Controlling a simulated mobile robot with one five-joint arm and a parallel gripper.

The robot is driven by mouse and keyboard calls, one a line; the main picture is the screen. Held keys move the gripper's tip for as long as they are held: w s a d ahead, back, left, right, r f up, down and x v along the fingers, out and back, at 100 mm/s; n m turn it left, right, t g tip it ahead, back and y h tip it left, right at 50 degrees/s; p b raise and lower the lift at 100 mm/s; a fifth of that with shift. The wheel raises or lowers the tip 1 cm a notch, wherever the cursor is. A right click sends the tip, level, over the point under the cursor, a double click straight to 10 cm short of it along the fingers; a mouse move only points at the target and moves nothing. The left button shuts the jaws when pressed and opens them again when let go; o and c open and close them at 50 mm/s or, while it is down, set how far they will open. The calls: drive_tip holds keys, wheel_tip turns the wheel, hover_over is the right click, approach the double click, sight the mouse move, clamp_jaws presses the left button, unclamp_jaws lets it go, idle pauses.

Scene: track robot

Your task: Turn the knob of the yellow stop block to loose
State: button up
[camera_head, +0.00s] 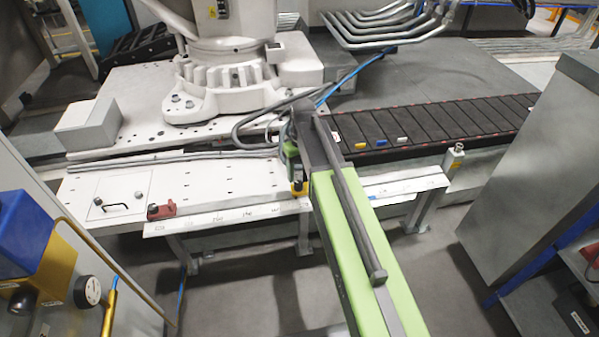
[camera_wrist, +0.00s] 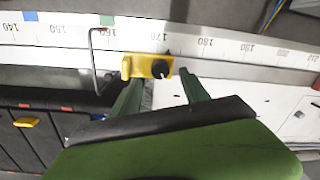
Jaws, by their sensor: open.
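The yellow stop block (camera_wrist: 133,66) sits on the white ruler rail (camera_wrist: 225,54), near the 160 to 170 marks in the wrist view. Its dark round knob (camera_wrist: 160,69) is on its right part; a small pale mark shows on it, but I cannot read its setting. My gripper (camera_wrist: 161,77) is open, with one green finger on each side of the knob's line. The tips end close to the block; I cannot tell whether they touch it. In the head view the yellow block (camera_head: 300,188) is partly hidden beside my gripper and green arm.
A red stop block (camera_head: 161,210) sits further left on the rail. A thin bent metal rod (camera_wrist: 92,55) stands by the yellow block. A dark slatted conveyor (camera_head: 430,122) with small coloured pieces lies behind right. A grey cabinet (camera_head: 530,160) stands at right; open floor lies in front.

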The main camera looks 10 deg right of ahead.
sight(301, 183)
wheel_tip(301, 183, up, 12)
drive_tip(key=p, duration=1)
drive_tip(key=shift+d+r+p, duration=0.2)
drive_tip(key=shift+d+p, duration=0.1)
drive_tip(key=shift+p, duration=0.05)
drive_tip(key=s+m, duration=0.3)
drive_tip(key=s, duration=1.1)
wheel_tip(301, 183, up, 23)
drive_tip(key=p, duration=2.3)
drive_tip(key=shift+m+h, duration=0.3)
drive_tip(key=shift+m, duration=0.1)
drive_tip(key=shift+d, duration=0.1)
